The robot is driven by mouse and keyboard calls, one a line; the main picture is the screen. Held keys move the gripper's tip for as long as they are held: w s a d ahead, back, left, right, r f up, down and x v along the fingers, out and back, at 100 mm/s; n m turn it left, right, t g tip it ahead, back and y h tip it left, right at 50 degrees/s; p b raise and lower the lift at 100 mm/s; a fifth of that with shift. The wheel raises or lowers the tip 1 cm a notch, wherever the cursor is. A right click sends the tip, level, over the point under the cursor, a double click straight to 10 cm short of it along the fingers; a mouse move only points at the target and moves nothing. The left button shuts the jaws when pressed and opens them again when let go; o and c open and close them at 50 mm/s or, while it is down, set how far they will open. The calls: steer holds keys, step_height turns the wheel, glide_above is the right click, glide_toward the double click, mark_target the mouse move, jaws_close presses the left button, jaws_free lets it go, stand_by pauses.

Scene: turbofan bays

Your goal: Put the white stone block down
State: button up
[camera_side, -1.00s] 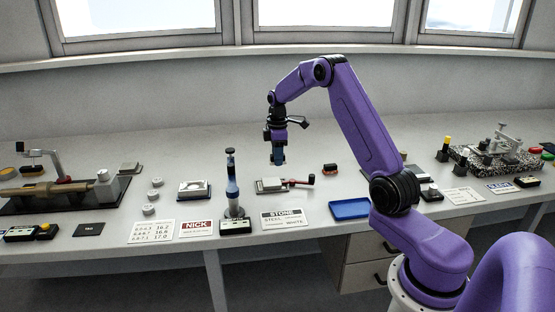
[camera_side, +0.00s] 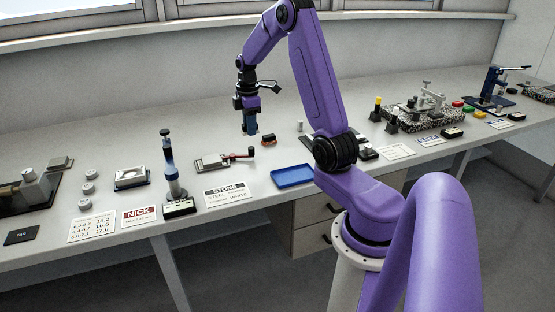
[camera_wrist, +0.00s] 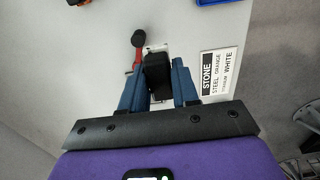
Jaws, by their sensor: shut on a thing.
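My gripper (camera_side: 250,130) points down above the bench, behind the grey vise (camera_side: 213,162) with the red handle. In the wrist view its blue fingers (camera_wrist: 158,88) close on a block (camera_wrist: 157,75) that looks dark there; I see no white on it. In the side view the fingers hide what they hold. The bench (camera_side: 110,190) lies below. The STONE card (camera_side: 228,194), with the words STEEL, ORANGE and WHITE, lies in front of the vise. It also shows in the wrist view (camera_wrist: 220,72).
A blue tray (camera_side: 292,176) lies right of the card. A small dark red thing (camera_side: 268,140) is right of the gripper. An upright blue device (camera_side: 171,165) stands left of the vise. Open bench lies behind the vise.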

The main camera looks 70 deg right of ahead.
steer(key=s+a, duration=0.2)
steer(key=s, duration=1.4)
glide_above(281, 159)
steer(key=f, duration=0.8)
steer(key=shift+s+a+f, duration=0.15)
steer(key=shift+a+f, duration=0.05)
steer(key=shift+f, duration=0.15)
steer(key=shift+d+f, duration=0.1)
steer(key=shift+f, duration=0.05)
steer(key=shift+w+d+f, duration=0.1)
steer(key=shift+w+f, duration=0.1)
steer(key=shift+f, duration=1.5)
steer(key=shift+f, duration=0.1)
steer(key=o, duration=0.9)
steer(key=shift+o, duration=0.2)
